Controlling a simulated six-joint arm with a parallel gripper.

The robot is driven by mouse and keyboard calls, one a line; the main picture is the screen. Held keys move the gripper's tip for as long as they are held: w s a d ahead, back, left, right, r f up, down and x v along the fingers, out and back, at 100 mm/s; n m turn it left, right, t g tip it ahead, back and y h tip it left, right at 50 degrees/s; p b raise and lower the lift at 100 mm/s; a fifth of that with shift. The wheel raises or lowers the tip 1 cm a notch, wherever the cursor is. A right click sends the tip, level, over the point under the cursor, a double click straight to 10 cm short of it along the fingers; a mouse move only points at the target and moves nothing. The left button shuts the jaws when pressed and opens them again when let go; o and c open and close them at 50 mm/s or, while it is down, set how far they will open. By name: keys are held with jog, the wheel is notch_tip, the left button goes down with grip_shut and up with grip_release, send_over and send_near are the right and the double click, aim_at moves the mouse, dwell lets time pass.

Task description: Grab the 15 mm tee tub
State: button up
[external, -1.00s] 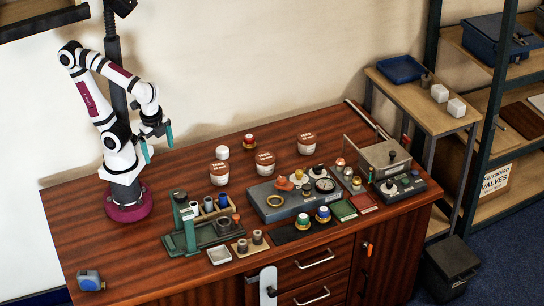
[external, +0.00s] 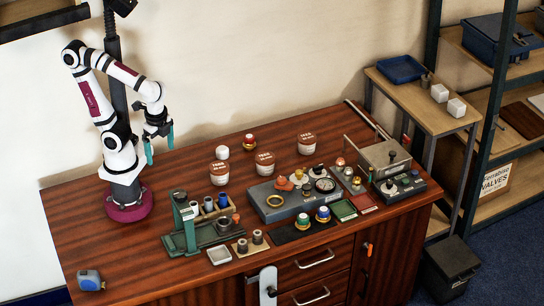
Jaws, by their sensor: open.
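Three white tubs with brown label bands stand upright on the wooden bench: a left tub (external: 219,173), a middle tub (external: 265,164) and a right tub (external: 306,143). Their print is too small to read for size, so I cannot tell which is the 15 mm tee tub. My gripper (external: 159,147) has teal fingers, is open and empty, and points down above the back left of the bench. It is apart from all the tubs, up and to the left of the left tub.
A green press stand (external: 187,228) and a small rack (external: 215,207) stand in front of the left tub. A grey gauge box (external: 270,201) lies in front of the middle tub. A white-capped item (external: 222,152) and a red-and-gold piece (external: 249,142) stand behind the tubs.

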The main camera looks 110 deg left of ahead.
jog(key=w+a+f+n+h, duration=0.1)
jog(key=w+n+h, duration=0.4)
jog(key=w+n, duration=0.45)
jog(key=n+t+h, duration=0.2)
jog(key=n+t, duration=1.1)
jog(key=n, duration=1.3)
send_near(273, 165)
jog(key=x, duration=0.8)
jog(key=shift+w+d+f, duration=0.15)
jog(key=shift+w+d, duration=0.05)
jog(key=shift+w+d+f, duration=0.1)
jog(key=shift+w+f, duration=0.05)
jog(key=shift+w, duration=0.25)
grip_shut()
